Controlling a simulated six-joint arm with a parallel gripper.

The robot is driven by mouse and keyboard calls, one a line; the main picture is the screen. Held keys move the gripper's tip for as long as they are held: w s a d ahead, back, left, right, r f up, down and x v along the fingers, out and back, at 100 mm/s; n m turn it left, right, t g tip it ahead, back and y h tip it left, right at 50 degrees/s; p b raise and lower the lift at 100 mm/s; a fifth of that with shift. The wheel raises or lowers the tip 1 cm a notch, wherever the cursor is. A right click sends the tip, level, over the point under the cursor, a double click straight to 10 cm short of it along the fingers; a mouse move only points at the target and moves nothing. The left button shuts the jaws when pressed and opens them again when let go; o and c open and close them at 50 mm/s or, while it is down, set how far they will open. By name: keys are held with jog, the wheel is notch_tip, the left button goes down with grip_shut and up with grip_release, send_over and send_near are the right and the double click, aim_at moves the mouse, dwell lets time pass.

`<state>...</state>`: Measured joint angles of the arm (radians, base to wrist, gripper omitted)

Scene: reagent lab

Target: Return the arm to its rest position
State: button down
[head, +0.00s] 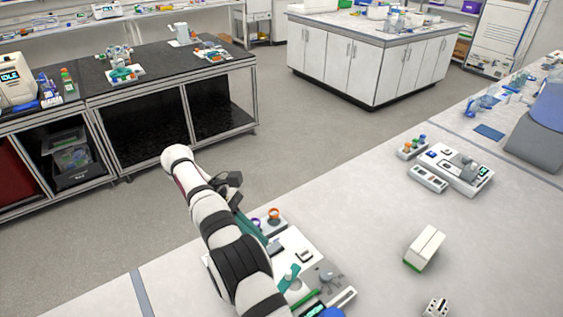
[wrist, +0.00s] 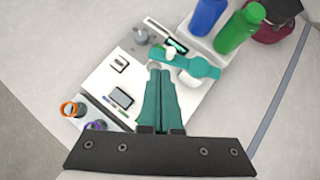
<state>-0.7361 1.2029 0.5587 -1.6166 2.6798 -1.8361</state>
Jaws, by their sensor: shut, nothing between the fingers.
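My gripper (head: 264,239) is above the far part of a white bench station (head: 290,243) in the head view, with its fingers pointing down toward it. In the wrist view the two long teal fingers (wrist: 159,70) lie together, with nothing seen between them. My arm reaches from the bottom of the head view and bends at the wrist, covering part of the station. Whether the fingertips touch the station cannot be told.
The station bears a teal part (wrist: 190,64) by the fingertips and orange-ringed (wrist: 74,108) and purple-ringed holders. Blue (wrist: 207,16) and green (wrist: 238,32) bottles stand beside it. A white-green box (head: 425,248) is on the right. Open floor (head: 300,140) lies beyond the bench.

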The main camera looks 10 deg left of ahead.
jog(key=s+d+r+m+g+y, duration=0.1)
jog(key=d+r+m, duration=0.2)
jog(key=d+r, duration=0.25)
jog(key=s+d+r+m+y, duration=0.2)
jog(key=d+r, duration=0.3)
jog(key=d, duration=0.2)
jog(key=s+d+r+m+y, duration=0.25)
jog(key=s+d+m, duration=0.4)
jog(key=s, duration=0.35)
jog(key=s+f+m+t+y, duration=0.2)
jog(key=s+f+m+y, duration=0.3)
jog(key=s+m, duration=0.5)
jog(key=s+f, duration=0.2)
jog(key=s, duration=0.1)
jog(key=shift+s+d+t, duration=0.2)
jog(key=shift+t, duration=0.1)
